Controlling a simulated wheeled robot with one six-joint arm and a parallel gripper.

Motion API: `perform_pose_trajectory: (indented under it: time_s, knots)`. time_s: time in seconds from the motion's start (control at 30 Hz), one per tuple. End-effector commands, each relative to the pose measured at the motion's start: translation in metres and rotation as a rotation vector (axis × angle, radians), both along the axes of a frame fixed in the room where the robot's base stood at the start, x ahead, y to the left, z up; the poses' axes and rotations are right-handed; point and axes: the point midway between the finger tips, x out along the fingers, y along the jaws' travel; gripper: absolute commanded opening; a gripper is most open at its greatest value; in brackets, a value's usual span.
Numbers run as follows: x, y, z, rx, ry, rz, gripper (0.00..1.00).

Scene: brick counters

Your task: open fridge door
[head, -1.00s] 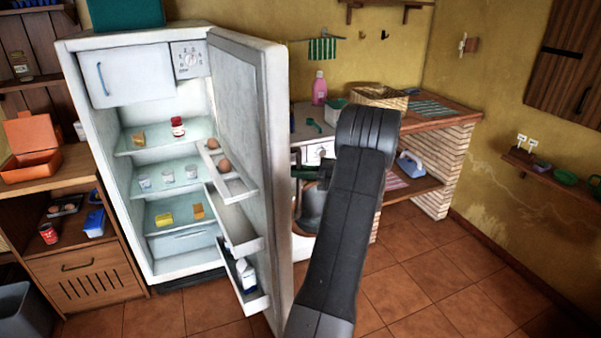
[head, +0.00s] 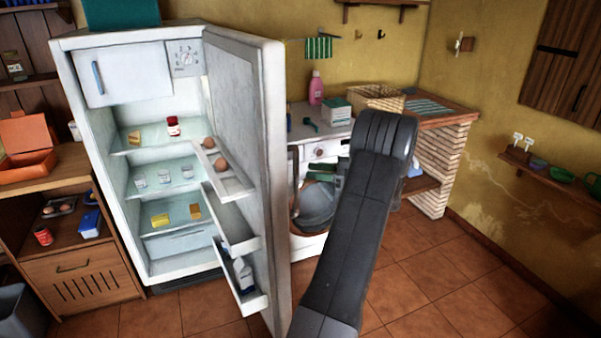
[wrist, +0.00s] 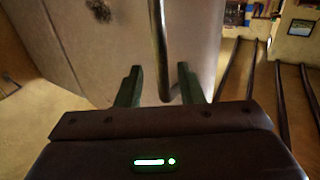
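The white fridge (head: 125,125) stands at the left with its door (head: 275,190) swung wide open, showing the shelves inside and the loaded door racks. The door's outer face faces right and is mostly hidden in the head view. In the wrist view the door's outer face (wrist: 95,40) fills the upper left, and its bar handle (wrist: 159,45) appears in line with the space between my fingers. My gripper (wrist: 158,85) is open, with nothing clasped. In the head view its dark green fingers (head: 318,172) show right of the door, apart from it, partly hidden by my arm.
A white washing machine (head: 310,215) stands behind my arm, under a counter with a basket (head: 377,97) and pink bottle (head: 316,88). A wooden shelf unit (head: 85,270) is left of the fridge. The tiled floor (head: 440,285) at right is clear.

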Motion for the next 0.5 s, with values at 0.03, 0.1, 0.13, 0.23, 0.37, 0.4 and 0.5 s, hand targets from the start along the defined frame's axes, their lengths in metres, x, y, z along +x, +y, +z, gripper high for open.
perform_pose_trajectory:
  time_s: [0.03, 0.1, 0.13, 0.23, 0.37, 0.4, 0.5]
  knots:
    - [-0.002, -0.013, -0.002, 0.0, -0.001, -0.003, 0.34]
    - [-0.005, -0.029, -0.002, -0.001, -0.003, -0.004, 0.34]
    - [-0.006, -0.035, -0.001, -0.001, -0.003, -0.002, 0.34]
    - [-0.009, -0.052, -0.001, 0.0, -0.002, -0.001, 0.34]
    - [-0.012, -0.067, 0.0, 0.001, -0.002, 0.0, 0.34]
    - [-0.012, -0.07, 0.0, 0.001, -0.002, 0.001, 0.34]
    - [-0.013, -0.074, 0.001, 0.001, -0.002, 0.002, 0.34]
